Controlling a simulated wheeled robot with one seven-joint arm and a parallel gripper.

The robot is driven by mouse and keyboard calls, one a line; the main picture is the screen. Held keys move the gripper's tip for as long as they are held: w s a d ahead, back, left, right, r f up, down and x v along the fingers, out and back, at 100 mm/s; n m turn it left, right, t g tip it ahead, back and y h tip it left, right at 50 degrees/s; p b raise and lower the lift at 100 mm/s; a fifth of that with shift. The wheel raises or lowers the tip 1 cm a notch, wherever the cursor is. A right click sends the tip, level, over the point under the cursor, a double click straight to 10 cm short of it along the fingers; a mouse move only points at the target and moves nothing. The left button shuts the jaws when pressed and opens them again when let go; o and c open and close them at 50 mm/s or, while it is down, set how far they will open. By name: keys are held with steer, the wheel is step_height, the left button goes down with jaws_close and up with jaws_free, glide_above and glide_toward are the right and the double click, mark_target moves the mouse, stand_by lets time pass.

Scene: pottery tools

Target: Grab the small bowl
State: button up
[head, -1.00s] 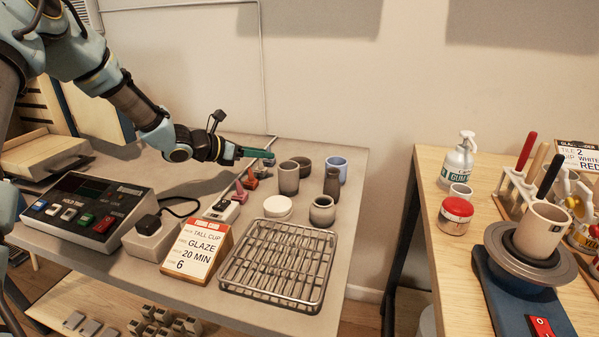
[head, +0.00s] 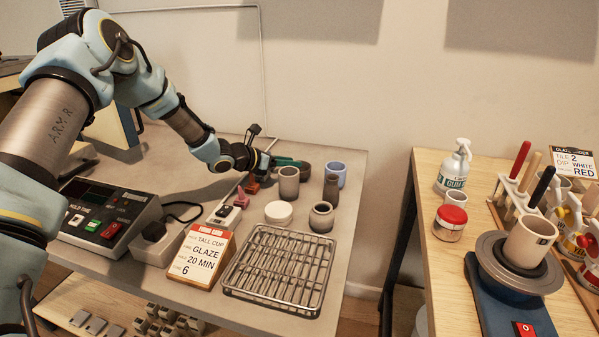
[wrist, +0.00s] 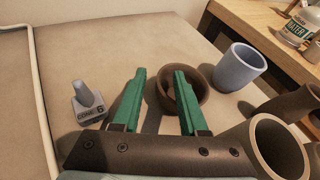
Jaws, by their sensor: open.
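The small bowl is dark brown. In the wrist view the bowl (wrist: 202,86) lies beyond my gripper (wrist: 160,70), whose green fingers are open and empty. The right finger overlaps the bowl in the picture, and the left finger is to the left of it. I cannot tell whether a finger touches it. In the head view the bowl (head: 305,169) stands at the back of the grey table (head: 345,190), behind a tall grey-brown cup (head: 289,182). My gripper (head: 290,162) reaches in from the left, its fingertips partly hidden near the cup.
A blue cup (head: 337,172) and a brown bottle (head: 331,190) stand right of the bowl. A round vase (head: 321,217), a white lid (head: 278,212) and a wire rack (head: 278,269) are in front.

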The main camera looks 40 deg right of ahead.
steer(key=shift+c, duration=0.4)
jaws_close()
